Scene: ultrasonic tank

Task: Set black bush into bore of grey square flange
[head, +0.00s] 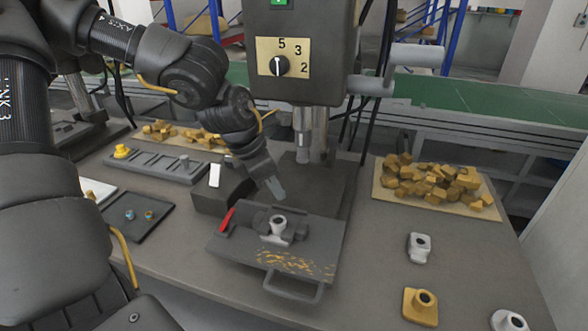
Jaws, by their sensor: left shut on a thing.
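A grey flange (279,226) with a raised round collar sits in the dark fixture (228,245) under the drill press, its bore facing up. My left gripper (275,188) is just above and behind the flange, pointing down. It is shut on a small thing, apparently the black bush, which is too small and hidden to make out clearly. The gripper is apart from the flange. My right gripper is not in view.
The press head (300,50) and chuck (303,122) stand close to my left gripper. A black tray (150,232) holds small blue and brown bushes. A grey part (419,248), a yellow flange (421,307) and a white part (508,321) lie at right, near brass blocks (425,180).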

